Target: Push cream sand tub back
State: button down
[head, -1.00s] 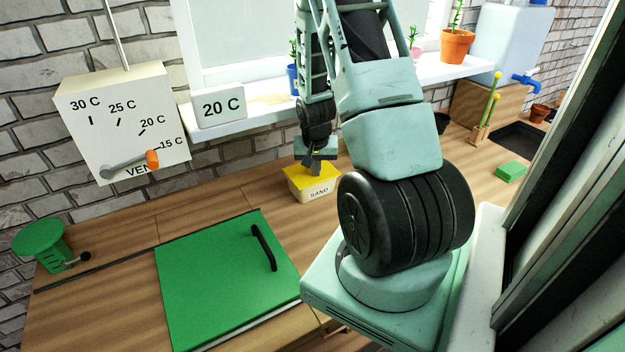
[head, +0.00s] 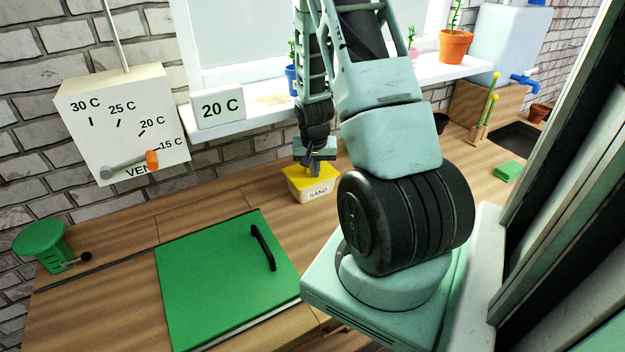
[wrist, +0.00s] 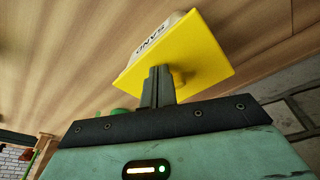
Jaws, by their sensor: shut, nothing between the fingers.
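The cream sand tub (head: 312,192) stands on the wooden worktop near the brick wall, with a yellow top and the word SAND on its front. It also shows in the wrist view (wrist: 152,45), where its yellow top (wrist: 195,62) faces the camera. My gripper (head: 313,170) points down at the tub from above. In the wrist view its shut fingers (wrist: 158,82) overlap the yellow top's near edge, with nothing between them. I cannot tell whether the fingertips touch the tub.
A green hatch (head: 215,285) with a black handle lies in the worktop at front left. A green stool-shaped thing (head: 40,238) stands at far left. A vent dial box (head: 122,120) hangs on the wall. A green block (head: 508,171) lies at right. Worktop left of the tub is clear.

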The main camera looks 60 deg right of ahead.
jog(key=shift+w+r, duration=0.4)
jog(key=shift+r, duration=0.3)
jog(key=shift+s+a+r+p, duration=0.15)
jog(key=shift+s+a, duration=0.15)
jog(key=shift+s, duration=0.45)
jog(key=shift+s+a+r+p, duration=0.1)
jog(key=shift+s+a, duration=0.25)
jog(key=shift+s, duration=0.45)
jog(key=shift+s+a+r+p, duration=0.15)
jog(key=shift+s+a, duration=0.15)
jog(key=shift+s, duration=0.45)
jog(key=shift+f, duration=0.1)
